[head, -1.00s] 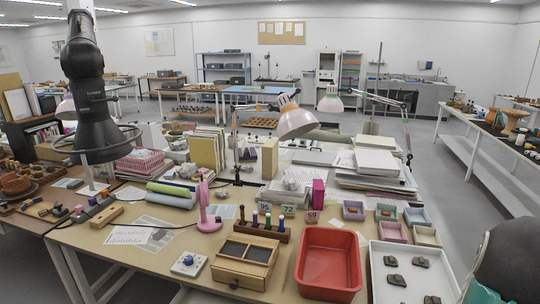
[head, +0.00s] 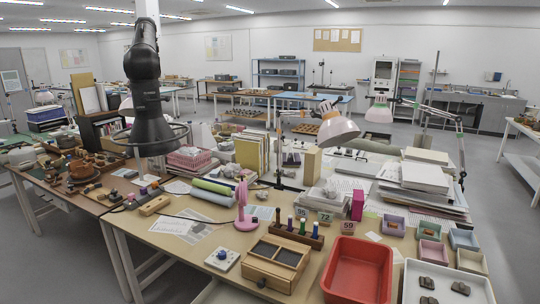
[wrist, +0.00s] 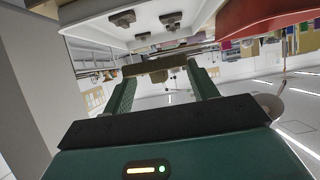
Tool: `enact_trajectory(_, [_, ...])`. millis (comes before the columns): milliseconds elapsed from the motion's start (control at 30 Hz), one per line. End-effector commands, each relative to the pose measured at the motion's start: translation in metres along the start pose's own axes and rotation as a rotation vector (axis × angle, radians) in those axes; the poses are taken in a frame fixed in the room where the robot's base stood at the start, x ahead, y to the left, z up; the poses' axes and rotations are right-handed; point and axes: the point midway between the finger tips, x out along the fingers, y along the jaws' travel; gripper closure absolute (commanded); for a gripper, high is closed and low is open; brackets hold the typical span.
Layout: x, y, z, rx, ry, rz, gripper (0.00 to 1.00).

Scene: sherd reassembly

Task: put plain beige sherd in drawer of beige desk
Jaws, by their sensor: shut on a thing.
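My gripper (wrist: 160,72) shows in the wrist view with its two green fingers shut on a flat brownish-beige piece (wrist: 153,66), likely the plain beige sherd, seen edge-on. The gripper is outside the head view. The beige desk (head: 205,238) fills the middle of the head view. A wooden box with dark top panels and a small knob at its front (head: 275,262) sits on its near edge. No open desk drawer shows, and the desk's front is mostly hidden.
A red tray (head: 357,270) and a white tray with several dark sherds (head: 446,294) lie along the near right edge. A black extractor hood (head: 155,125) hangs at left. Floor at right is open.

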Motion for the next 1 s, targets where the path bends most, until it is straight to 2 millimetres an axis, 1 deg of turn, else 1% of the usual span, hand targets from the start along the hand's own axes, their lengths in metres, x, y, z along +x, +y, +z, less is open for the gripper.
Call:
enact_trajectory(33, [0.001,-0.012,0.004,-0.005,-0.003,-0.015,0.65])
enact_trajectory(167, [0.004,-0.041,0.011,-0.021,-0.003,-0.049,0.65])
enact_trajectory(267, [0.007,-0.069,0.019,-0.036,-0.003,-0.081,0.65])
enact_trajectory(367, [0.011,-0.102,0.028,-0.055,-0.003,-0.121,0.65])
enact_trajectory(467, [0.015,-0.143,0.039,-0.079,-0.005,-0.170,0.65])
enact_trajectory(500, [0.017,-0.160,0.044,-0.089,-0.004,-0.191,0.65])
enact_trajectory(567, [0.020,-0.189,0.052,-0.106,-0.005,-0.224,0.65])
enact_trajectory(600, [0.022,-0.208,0.058,-0.116,-0.004,-0.247,0.65])
enact_trajectory(667, [0.025,-0.235,0.065,-0.133,-0.004,-0.279,0.65])
enact_trajectory(700, [0.027,-0.254,0.070,-0.143,-0.003,-0.301,0.65])
enact_trajectory(767, [0.030,-0.279,0.077,-0.157,-0.002,-0.329,0.65])
enact_trajectory(800, [0.032,-0.294,0.081,-0.166,-0.002,-0.347,0.65])
enact_trajectory(900, [0.036,-0.329,0.090,-0.185,-0.001,-0.386,0.65])
enact_trajectory(1000, [0.039,-0.356,0.097,-0.201,0.000,-0.417,0.65])
